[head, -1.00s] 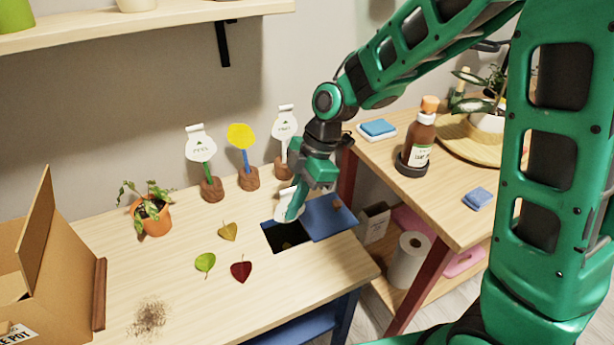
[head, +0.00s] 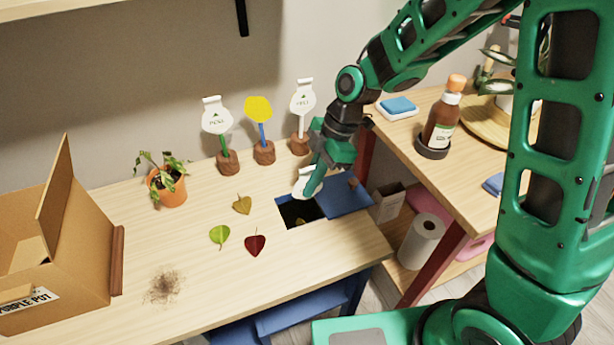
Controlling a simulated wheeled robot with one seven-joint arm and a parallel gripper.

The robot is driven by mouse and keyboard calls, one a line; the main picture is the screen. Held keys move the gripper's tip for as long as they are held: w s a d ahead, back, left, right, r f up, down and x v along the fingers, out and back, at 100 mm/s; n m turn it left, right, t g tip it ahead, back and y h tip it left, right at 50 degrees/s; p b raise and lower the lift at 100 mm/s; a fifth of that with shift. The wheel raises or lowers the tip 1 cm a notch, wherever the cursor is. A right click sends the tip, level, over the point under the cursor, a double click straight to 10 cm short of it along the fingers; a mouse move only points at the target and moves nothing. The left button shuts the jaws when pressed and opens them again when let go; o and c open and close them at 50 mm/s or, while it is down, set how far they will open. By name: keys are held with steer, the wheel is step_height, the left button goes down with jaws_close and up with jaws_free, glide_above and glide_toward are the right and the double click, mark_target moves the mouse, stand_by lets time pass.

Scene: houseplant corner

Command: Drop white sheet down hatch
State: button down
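My gripper (head: 308,188) points down over the hatch (head: 290,214), a dark square opening in the wooden bench. A white piece (head: 304,180), seemingly the white sheet, shows at its green fingertips, which appear shut on it. The fingers hide part of the piece. It is above the opening's back edge; the exact height is hard to tell. The blue hatch lid (head: 348,201) lies open to the right. Something small and yellowish shows inside the opening.
Two white tags (head: 217,117) and a yellow one (head: 257,109) stand in wooden bases behind the hatch. A potted plant (head: 168,190), several loose leaves (head: 255,244), spilled soil (head: 163,287) and a cardboard box (head: 60,245) are to the left. A side table holds a brown bottle (head: 441,125).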

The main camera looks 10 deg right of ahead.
steer(key=shift+f, duration=1.65)
steer(key=c, duration=1.9)
jaws_free()
steer(key=shift+c, duration=0.2)
steer(key=v, duration=1)
steer(key=shift+d+r, duration=0.2)
steer(key=shift+r, duration=0.15)
steer(key=shift+w, duration=0.1)
